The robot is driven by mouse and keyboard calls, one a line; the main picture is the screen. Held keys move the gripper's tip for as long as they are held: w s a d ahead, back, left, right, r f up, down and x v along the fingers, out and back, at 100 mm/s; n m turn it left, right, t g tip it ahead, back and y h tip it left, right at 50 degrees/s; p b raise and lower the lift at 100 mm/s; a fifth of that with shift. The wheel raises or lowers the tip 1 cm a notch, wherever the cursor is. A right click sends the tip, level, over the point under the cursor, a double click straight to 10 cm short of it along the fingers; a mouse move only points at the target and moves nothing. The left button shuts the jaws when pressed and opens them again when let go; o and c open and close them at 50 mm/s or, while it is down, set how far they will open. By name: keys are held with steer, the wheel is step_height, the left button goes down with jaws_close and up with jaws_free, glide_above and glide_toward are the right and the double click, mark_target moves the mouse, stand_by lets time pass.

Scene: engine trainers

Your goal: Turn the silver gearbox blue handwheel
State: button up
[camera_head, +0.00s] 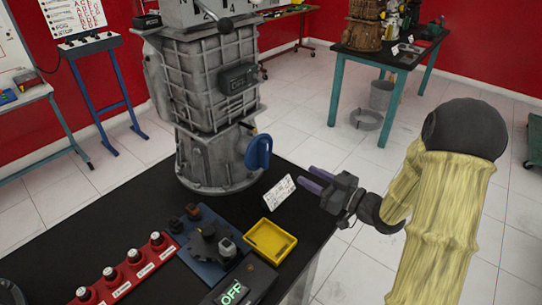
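The silver gearbox (208,95) stands upright on the black table. Its blue handwheel (258,152) sticks out low on the right side, seen partly edge-on. My gripper (308,180) is to the right of the handwheel and a little lower in the picture, apart from it. Its two fingers point left towards the handwheel and show a narrow gap between them. Nothing shows between the fingers. A small white card stands on the table between the gripper and the gearbox.
The black table (130,232) also holds the white card (280,193), a yellow tray (270,241), a blue plate with dark parts (210,245), a red strip with several knobs (128,272), and a box with a lit OFF sign (232,294). Open floor lies right of the table.

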mark_target(267, 154)
steer(key=x, duration=1.4)
steer(key=shift+w+a, duration=0.1)
steer(key=shift+p, duration=0.3)
jaws_close()
